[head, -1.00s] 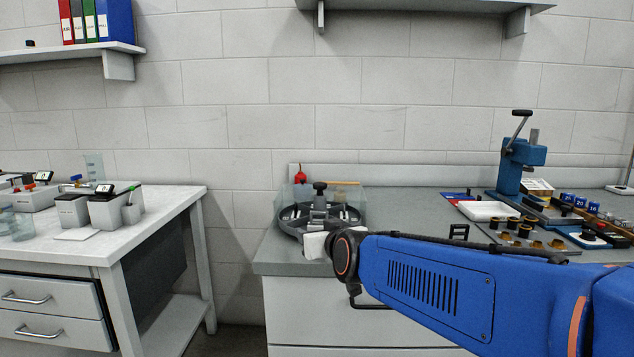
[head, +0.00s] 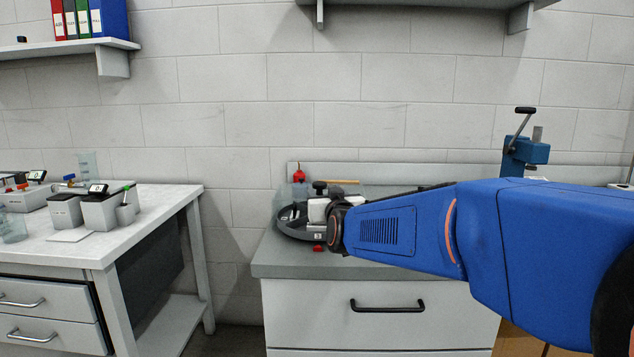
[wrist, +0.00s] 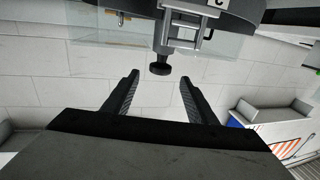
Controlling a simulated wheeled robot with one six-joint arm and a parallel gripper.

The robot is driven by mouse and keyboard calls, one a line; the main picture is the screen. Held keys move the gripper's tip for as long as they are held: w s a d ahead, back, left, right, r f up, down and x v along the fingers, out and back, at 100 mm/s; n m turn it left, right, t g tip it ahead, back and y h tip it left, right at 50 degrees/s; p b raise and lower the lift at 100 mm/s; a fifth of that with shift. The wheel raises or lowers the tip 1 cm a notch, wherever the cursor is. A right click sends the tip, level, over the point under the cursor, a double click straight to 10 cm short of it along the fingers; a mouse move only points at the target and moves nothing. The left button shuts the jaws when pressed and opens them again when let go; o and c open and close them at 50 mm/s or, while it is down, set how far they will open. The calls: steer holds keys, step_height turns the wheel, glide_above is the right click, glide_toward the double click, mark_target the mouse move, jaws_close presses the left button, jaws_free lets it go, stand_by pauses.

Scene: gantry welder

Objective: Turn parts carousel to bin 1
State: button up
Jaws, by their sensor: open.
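The parts carousel (head: 286,226) is a round dark grey tray with compartments and a dark central knob (head: 320,187). It stands at the left end of the counter. A tag that looks like "3" (head: 318,237) is on its front rim, above a small red piece (head: 318,248) on the counter. My gripper (head: 318,209) is at the carousel's right part and hides much of it. In the wrist view, my gripper (wrist: 159,77) is open and empty. The knob (wrist: 160,69) shows between and just beyond its fingertips; the carousel rim (wrist: 130,8) is at the top edge.
A clear guard (wrist: 90,52) stands around the carousel's back. A blue press (head: 524,155) stands to the right on the counter. A separate bench (head: 150,205) with containers is at left, across a gap.

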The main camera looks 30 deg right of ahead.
steer(key=x, duration=1.1)
steer(key=shift+w+d, duration=0.1)
steer(key=shift+w, duration=0.15)
jaws_close()
